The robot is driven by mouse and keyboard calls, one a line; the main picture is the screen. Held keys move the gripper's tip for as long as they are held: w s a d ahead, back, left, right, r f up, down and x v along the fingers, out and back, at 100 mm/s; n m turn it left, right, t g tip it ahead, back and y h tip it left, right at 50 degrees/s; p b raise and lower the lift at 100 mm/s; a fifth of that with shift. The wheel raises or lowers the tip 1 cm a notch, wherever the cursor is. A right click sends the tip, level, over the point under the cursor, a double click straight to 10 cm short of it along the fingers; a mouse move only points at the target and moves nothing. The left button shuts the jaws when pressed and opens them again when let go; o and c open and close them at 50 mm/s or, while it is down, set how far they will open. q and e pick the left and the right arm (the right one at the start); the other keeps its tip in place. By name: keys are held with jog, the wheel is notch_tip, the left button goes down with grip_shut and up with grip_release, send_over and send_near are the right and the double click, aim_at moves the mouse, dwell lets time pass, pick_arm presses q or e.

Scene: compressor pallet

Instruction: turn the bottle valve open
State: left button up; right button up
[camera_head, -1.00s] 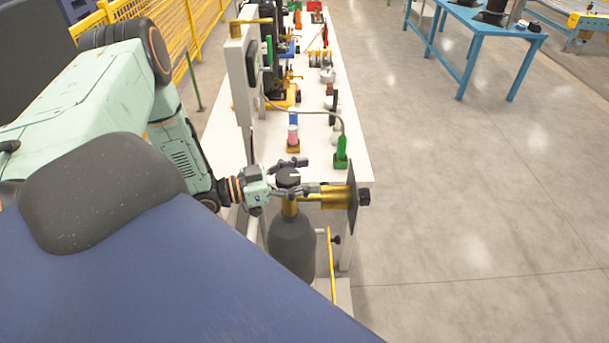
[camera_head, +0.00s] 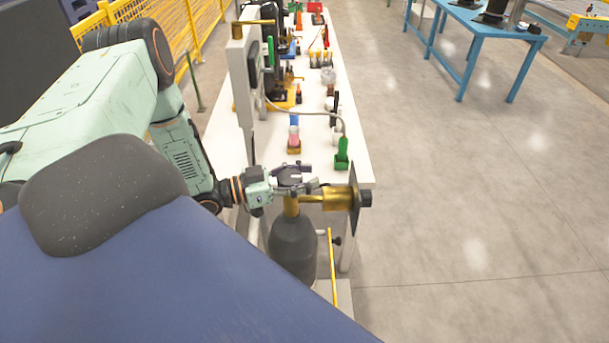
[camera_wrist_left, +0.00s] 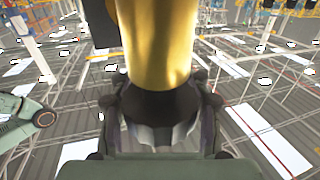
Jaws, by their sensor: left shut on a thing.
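The dark grey bottle (camera_head: 293,250) stands upright at the near end of the bench, with a brass valve body (camera_head: 291,206) on its neck. My left gripper (camera_head: 297,178) reaches in from the left and is shut on the valve's dark knob at the top. The fingers cover most of the knob in the head view. In the left wrist view the brass body (camera_wrist_left: 156,45) runs down to the dark knob (camera_wrist_left: 160,103), which sits between my left fingers (camera_wrist_left: 160,128). My right gripper is not in view.
A brass cylinder (camera_head: 337,199) with a dark plate (camera_head: 353,213) and black end knob (camera_head: 365,198) sticks out right of the valve.

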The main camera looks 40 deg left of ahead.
pick_arm(q)
jog(key=shift+c, duration=0.7)
